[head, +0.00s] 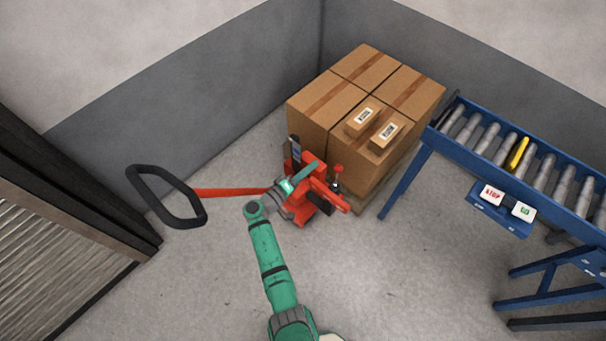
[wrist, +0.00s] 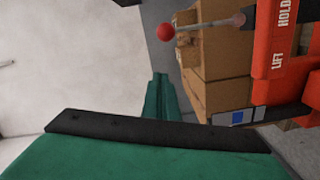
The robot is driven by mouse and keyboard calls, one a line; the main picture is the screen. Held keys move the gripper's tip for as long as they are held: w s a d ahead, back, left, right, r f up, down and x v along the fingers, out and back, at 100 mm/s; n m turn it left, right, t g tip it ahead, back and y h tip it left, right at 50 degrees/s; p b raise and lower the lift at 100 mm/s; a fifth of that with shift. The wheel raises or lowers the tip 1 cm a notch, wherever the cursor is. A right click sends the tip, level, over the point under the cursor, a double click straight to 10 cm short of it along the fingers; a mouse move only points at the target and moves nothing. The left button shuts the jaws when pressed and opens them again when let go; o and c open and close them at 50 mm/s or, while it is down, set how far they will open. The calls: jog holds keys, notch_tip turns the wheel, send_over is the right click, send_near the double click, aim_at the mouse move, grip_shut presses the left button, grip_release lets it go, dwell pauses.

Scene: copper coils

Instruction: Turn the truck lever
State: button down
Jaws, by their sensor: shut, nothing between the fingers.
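The red pallet truck (head: 308,196) stands in front of the loaded pallet. Its small lever (head: 338,169) has a red ball knob and sticks up on the truck's right side. In the wrist view the lever (wrist: 166,31) shows as a red ball on a grey rod, beside the red panel (wrist: 275,60) marked LIFT and HOLD. My gripper (head: 313,169) is above the truck body, a little left of the knob. In the wrist view my gripper (wrist: 159,85) has its green fingers together and empty, apart from the ball. The rod's base is partly hidden in the head view.
Brown cartons (head: 365,85) are stacked on the pallet, with two small boxes on top. The truck's black loop handle (head: 168,196) reaches left on a red bar. A blue roller conveyor (head: 520,160) stands at the right. The floor in front is clear.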

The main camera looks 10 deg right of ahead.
jog(key=shift+s+d+f, duration=0.1)
jog(key=shift+d+f, duration=0.1)
jog(key=shift+d, duration=0.75)
jog(key=shift+s+d+f, duration=0.1)
jog(key=shift+d+f, duration=0.15)
jog(key=shift+d, duration=0.75)
jog(key=shift+d+f, duration=0.2)
jog(key=shift+d, duration=0.75)
